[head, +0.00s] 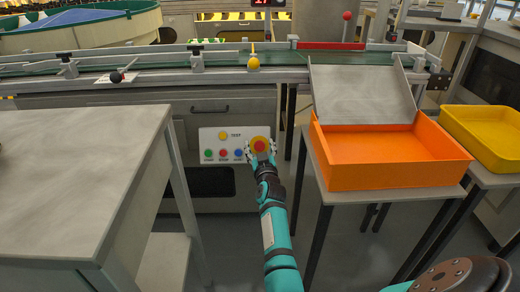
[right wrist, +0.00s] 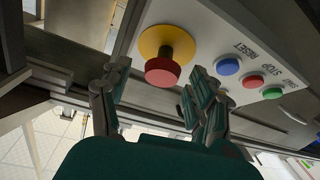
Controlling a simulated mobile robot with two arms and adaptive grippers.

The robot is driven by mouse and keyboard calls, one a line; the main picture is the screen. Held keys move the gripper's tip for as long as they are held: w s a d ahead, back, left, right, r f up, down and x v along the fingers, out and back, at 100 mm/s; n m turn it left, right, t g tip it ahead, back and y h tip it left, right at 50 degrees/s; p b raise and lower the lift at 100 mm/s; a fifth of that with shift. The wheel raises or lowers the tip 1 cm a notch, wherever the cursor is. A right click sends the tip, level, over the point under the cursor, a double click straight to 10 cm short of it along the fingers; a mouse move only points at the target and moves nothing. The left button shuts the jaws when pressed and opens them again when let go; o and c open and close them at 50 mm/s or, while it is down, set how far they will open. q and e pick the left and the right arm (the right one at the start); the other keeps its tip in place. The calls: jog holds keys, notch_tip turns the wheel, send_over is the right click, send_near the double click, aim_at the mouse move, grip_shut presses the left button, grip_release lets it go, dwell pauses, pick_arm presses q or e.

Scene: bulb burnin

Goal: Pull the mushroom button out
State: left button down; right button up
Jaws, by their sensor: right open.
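The mushroom button (head: 259,145) is a red cap on a yellow round base at the right end of the white control panel (head: 208,134). In the right wrist view the red cap (right wrist: 163,73) stands out from its yellow base (right wrist: 159,40) on a short stem. My right gripper (head: 262,157) is in front of the button in the head view. In the right wrist view its two fingers (right wrist: 156,80) are apart, one either side of the cap's near edge, with gaps visible between fingers and cap. My left gripper is not in view.
Blue (head: 239,153), red (head: 224,153) and green (head: 208,154) buttons sit left of the mushroom button, with a yellow one (head: 223,136) above. A grey table (head: 75,165) stands left; an orange bin (head: 385,150) stands right. A conveyor (head: 190,72) runs above the panel.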

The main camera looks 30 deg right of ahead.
aim_at(260, 151)
notch_tip(260, 151, up, 10)
jog(key=shift+f, duration=0.25)
dwell(0.6)
